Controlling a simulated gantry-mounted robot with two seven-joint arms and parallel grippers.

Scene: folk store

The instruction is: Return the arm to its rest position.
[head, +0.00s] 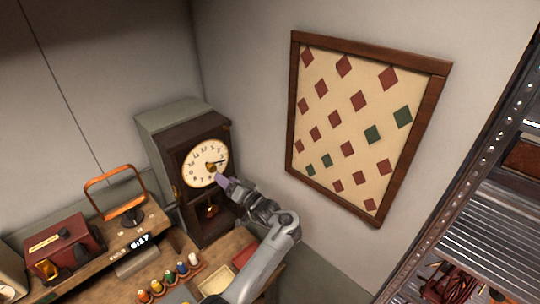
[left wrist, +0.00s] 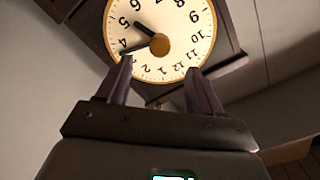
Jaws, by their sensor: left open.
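My left gripper (head: 223,181) is in front of the lower right part of a clock's round cream dial (head: 199,158). The dial is set in a dark wooden clock case (head: 181,173) standing in the corner. In the left wrist view my left gripper (left wrist: 160,66) is open, with its two fingers apart and nothing between them. The dial (left wrist: 180,20) shows upside down beyond the fingertips, with two dark hands and a brass hub (left wrist: 160,47). I cannot tell whether a fingertip touches the dial. My right gripper is in neither view.
A wooden bench holds a red box (head: 62,247), a device with an orange handle frame (head: 115,190) and a row of coloured pegs (head: 169,277). A framed diamond-pattern board (head: 350,122) hangs on the wall. Metal shelving (head: 480,235) stands at the right.

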